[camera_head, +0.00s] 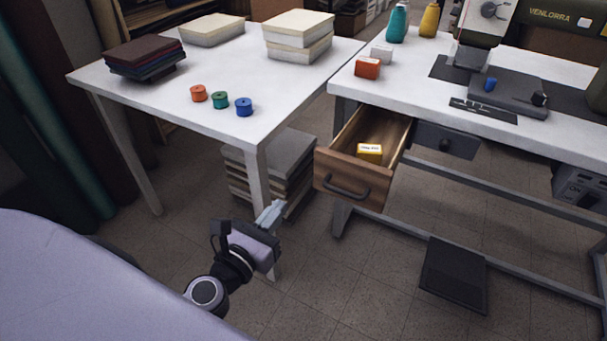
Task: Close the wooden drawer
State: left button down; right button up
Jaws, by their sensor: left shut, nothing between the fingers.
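The wooden drawer (347,186) stands pulled out from under the right white table. Its front carries a dark curved handle (347,188). Inside lies a small yellow box with a white label (369,151). My left gripper (272,212) is shut and empty, to the left of the drawer and apart from it, in front of the left table's near leg. My right gripper does not show.
The left white table (200,113) has its near leg (258,170) close to my left gripper. Stacked flat material (275,165) lies beneath it. A sewing machine (484,25) stands on the right table (430,98). A black pedal (453,275) lies on the tiled floor.

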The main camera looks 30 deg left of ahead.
pick_arm(q)
send_near(315, 163)
jog(key=w, duration=0.5)
jog(key=shift+w, duration=0.95)
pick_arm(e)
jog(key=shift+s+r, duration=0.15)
